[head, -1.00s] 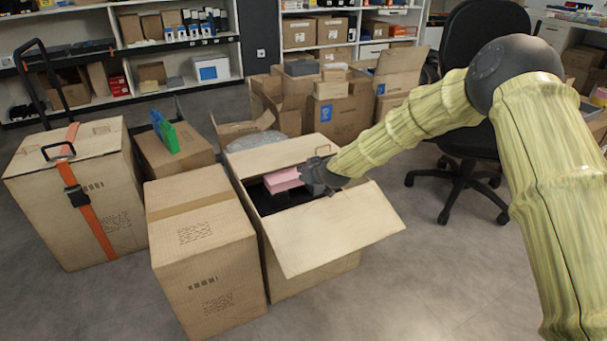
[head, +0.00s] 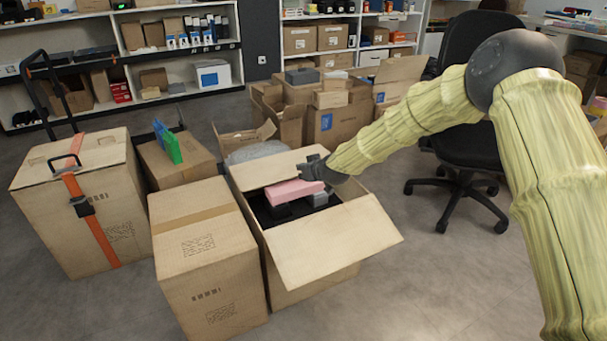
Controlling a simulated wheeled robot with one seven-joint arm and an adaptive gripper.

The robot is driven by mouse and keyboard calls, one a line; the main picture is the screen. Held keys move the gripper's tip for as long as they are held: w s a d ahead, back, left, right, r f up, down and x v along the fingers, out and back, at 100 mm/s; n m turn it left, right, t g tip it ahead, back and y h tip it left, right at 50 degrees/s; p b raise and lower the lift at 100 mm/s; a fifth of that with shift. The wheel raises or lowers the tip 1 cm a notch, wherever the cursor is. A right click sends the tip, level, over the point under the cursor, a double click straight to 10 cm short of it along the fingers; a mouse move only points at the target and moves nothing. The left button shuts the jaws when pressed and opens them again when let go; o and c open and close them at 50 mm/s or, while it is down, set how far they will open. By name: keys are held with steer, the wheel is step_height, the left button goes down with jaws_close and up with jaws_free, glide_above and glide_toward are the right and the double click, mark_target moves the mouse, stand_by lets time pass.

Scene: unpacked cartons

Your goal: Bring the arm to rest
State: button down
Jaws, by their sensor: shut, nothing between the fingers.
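My arm (head: 400,130) reaches in from the right in the head view, bent at a dark elbow joint. My gripper (head: 313,170) is at its end, over the far side of the open carton (head: 335,241). It is small and dark here; it appears shut and empty. A pink block (head: 293,192) lies inside the carton, just below and left of the gripper. Whether the two touch is hard to tell. A grey piece (head: 320,199) shows beside the pink block, above a dark interior.
A closed carton (head: 207,255) stands left of the open one, with a strapped carton (head: 75,205) farther left. Stacked cartons (head: 330,120) stand behind. An office chair (head: 465,150) is behind my arm. The floor at the front right is clear.

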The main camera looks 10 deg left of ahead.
steer(key=shift+r, duration=0.7)
